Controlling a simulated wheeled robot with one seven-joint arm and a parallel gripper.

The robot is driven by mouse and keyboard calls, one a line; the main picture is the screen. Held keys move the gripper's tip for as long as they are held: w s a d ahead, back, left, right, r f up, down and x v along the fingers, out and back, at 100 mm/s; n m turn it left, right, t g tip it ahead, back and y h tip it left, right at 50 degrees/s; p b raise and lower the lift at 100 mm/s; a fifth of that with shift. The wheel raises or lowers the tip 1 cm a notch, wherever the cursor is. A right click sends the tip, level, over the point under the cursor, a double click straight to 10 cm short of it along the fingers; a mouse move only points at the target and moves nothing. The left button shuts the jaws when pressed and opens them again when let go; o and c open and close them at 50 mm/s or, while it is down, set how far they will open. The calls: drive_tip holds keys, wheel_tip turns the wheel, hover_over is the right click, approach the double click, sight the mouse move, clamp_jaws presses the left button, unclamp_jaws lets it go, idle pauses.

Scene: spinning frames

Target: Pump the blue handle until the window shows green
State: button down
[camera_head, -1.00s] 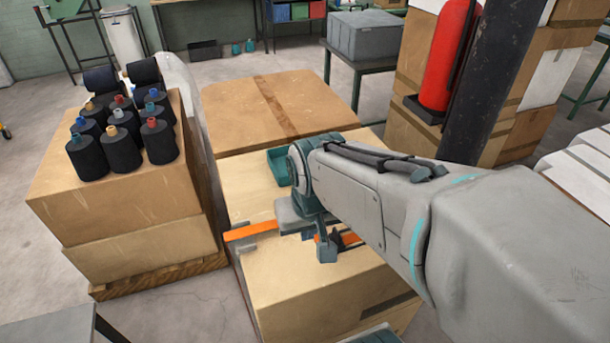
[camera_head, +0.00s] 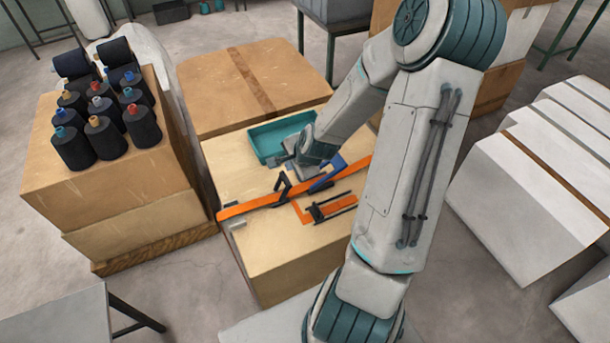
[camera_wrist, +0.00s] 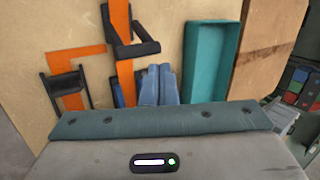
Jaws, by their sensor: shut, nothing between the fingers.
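A blue handle (camera_head: 328,174) stands tilted up from a long orange bar (camera_head: 250,205) that lies across the cardboard box top. It is partly visible in the wrist view (camera_wrist: 117,95), mostly hidden behind my gripper body. A black upright part (camera_head: 283,187) stands on the bar left of the handle, and shows in the wrist view (camera_wrist: 130,38). My gripper (camera_head: 287,164) is shut and empty, just behind the bar and beside the blue handle. Its two closed fingers fill the lower middle of the wrist view (camera_wrist: 156,72). I cannot make out the window or its colour.
A teal tray (camera_head: 262,141) sits right behind my gripper. An orange and black clamp-like piece (camera_head: 325,207) lies in front of the bar. Dark cones (camera_head: 103,137) stand on a box at left. The box front (camera_head: 275,262) is clear.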

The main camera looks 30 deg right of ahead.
drive_tip(key=shift+w+d, duration=0.1)
drive_tip(key=shift+w, duration=0.05)
idle(0.3)
drive_tip(key=b, duration=0.6)
hover_over(307, 188)
drive_tip(key=a, duration=0.1)
wheel_tip(307, 188, down, 8)
drive_tip(key=shift+a+r, duration=0.1)
drive_tip(key=shift+r, duration=0.15)
drive_tip(key=shift+f, duration=0.2)
drive_tip(key=shift+d+f, duration=0.1)
drive_tip(key=shift+d, duration=0.1)
idle(0.9)
drive_tip(key=shift+d+f, duration=0.15)
drive_tip(key=shift+f, duration=0.1)
drive_tip(key=shift+d+f+b, duration=0.3)
drive_tip(key=shift+f+b, duration=0.2)
drive_tip(key=shift+f, duration=0.15)
idle(0.9)
drive_tip(key=shift+d+f, duration=0.1)
drive_tip(key=shift+f, duration=0.15)
